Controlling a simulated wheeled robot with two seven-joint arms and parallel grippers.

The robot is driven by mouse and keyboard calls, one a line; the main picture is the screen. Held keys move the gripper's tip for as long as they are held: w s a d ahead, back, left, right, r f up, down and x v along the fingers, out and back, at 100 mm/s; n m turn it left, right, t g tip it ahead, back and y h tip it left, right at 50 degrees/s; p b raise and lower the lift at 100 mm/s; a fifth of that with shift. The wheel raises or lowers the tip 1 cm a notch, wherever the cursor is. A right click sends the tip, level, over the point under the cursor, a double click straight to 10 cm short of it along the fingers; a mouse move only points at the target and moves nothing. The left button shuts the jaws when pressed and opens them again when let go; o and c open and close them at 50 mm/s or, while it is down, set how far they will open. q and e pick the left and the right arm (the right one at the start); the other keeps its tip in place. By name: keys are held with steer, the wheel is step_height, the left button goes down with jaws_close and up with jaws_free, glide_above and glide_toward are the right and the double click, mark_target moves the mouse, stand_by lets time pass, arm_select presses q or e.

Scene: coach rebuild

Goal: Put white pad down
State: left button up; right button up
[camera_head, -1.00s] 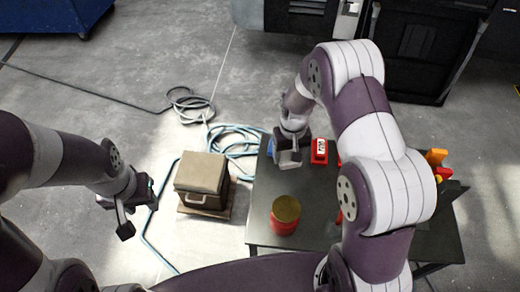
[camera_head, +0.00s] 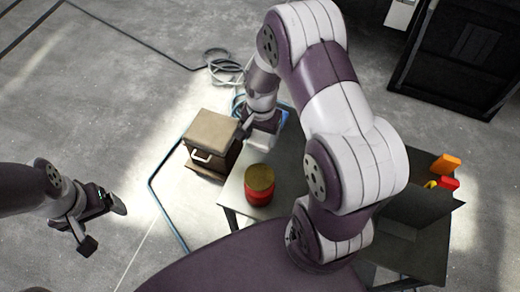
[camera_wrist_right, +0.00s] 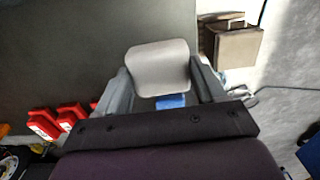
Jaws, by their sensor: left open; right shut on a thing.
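The white pad (camera_wrist_right: 160,67) is a rounded light-grey square held between the fingers of my right gripper (camera_wrist_right: 162,86) in the right wrist view. In the head view, the pad (camera_head: 261,143) shows below the right gripper (camera_head: 262,126), near the table's far left edge. My right gripper is shut on it. I cannot tell whether the pad touches the table (camera_head: 290,182). My left gripper (camera_head: 104,226) is open and empty over the floor at the left. My right arm hides much of the table.
A red tin with a yellowish lid (camera_head: 259,184) stands on the table's left side. A brown box with a handle (camera_head: 211,140) stands left of the table. Several red items (camera_wrist_right: 57,119) and a blue object (camera_wrist_right: 171,101) show in the wrist view. A hose (camera_head: 168,215) lies on the floor.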

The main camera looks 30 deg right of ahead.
mark_target(261, 137)
step_height(261, 137, down, 5)
steer(key=shift+f, duration=0.6)
steer(key=o, duration=1)
step_height(261, 137, up, 12)
steer(key=shift+f, duration=0.1)
steer(key=s+a+r+n+t, duration=0.1)
steer(key=s+a+r+n, duration=0.4)
steer(key=s+n, duration=0.4)
steer(key=shift+r+n, duration=0.45)
steer(key=shift+n, duration=0.15)
steer(key=shift+w+a, duration=0.1)
steer(key=shift+a, duration=0.05)
